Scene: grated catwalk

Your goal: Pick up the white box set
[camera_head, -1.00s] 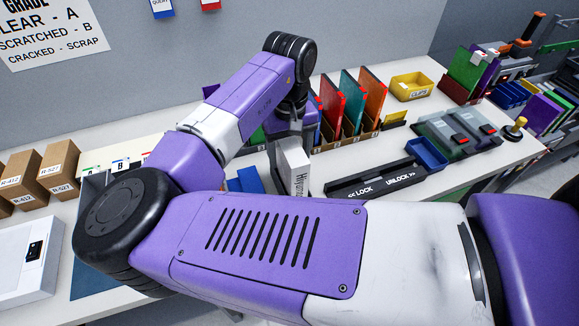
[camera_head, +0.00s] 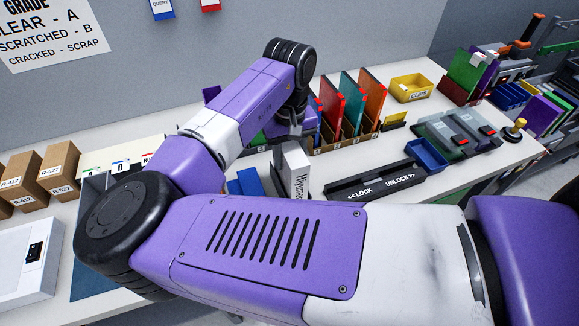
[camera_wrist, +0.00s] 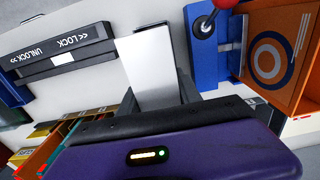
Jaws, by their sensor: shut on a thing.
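The white box set (camera_head: 297,174) is an upright white slab with dark lettering on its narrow side, at the middle of the bench in the head view. In the wrist view its plain white face (camera_wrist: 147,70) points away from my gripper (camera_wrist: 158,100). My gripper's dark fingers lie on both sides of its near end and are shut on it. In the head view my gripper (camera_head: 288,134) is above the box, partly hidden by my wrist. Whether the box's bottom touches the bench cannot be told.
A black lock/unlock bar (camera_head: 376,184) lies right of the box, and a blue item (camera_head: 248,182) stands close on its left. Coloured upright panels (camera_head: 352,102) stand in a rack behind. A blue tray (camera_head: 427,155) and yellow bin (camera_head: 411,87) are farther right.

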